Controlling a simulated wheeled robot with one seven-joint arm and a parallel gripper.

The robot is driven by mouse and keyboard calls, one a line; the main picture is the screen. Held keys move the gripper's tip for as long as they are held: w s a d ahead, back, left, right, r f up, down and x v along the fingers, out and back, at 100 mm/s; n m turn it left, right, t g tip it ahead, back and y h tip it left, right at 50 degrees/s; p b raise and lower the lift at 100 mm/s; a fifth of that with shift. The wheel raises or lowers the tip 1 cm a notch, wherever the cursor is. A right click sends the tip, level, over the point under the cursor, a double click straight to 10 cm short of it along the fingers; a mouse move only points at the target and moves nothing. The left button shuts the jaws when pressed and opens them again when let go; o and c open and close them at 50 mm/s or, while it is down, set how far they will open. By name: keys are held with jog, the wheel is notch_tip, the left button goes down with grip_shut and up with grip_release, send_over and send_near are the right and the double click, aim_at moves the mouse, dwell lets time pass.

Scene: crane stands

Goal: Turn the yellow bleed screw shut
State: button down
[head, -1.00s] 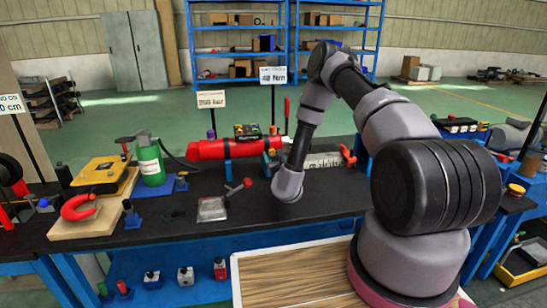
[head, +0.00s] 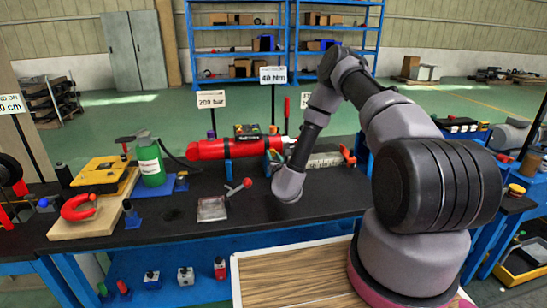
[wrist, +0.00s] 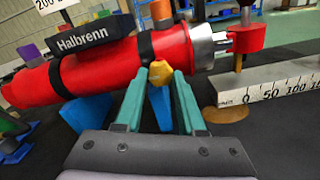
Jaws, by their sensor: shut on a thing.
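The head view shows the red cylinder (head: 208,149) lying level on blue supports on the black bench.
A red-tipped lever (head: 240,186) stands near my wrist.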

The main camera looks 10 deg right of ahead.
jog(key=m, duration=0.4)
jog(key=shift+m, duration=0.3)
jog(key=m, duration=0.3)
jog(key=shift+d+m, duration=0.1)
jog(key=shift+m, duration=0.3)
jog(key=m, duration=0.8)
jog(key=shift+m, duration=0.3)
jog(key=c, duration=0.5)
grip_release()
jog(key=s, duration=1.1)
